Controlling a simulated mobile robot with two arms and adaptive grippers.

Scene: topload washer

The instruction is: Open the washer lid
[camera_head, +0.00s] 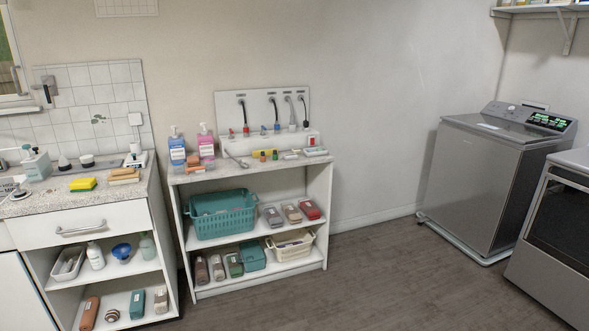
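A grey topload washer (479,185) stands against the wall at the right, some way across the floor. Its lid (500,130) is on top and lies flat, shut. A control panel (538,118) with green lit displays rises at the lid's back edge. Neither of my grippers shows in the head view.
A front-load machine (555,240) with a dark window stands at the right edge, close to the washer. A shelf unit (320,215) with baskets and bottles and a counter (105,222) stand at the left. The dark wooden floor (400,280) between is clear.

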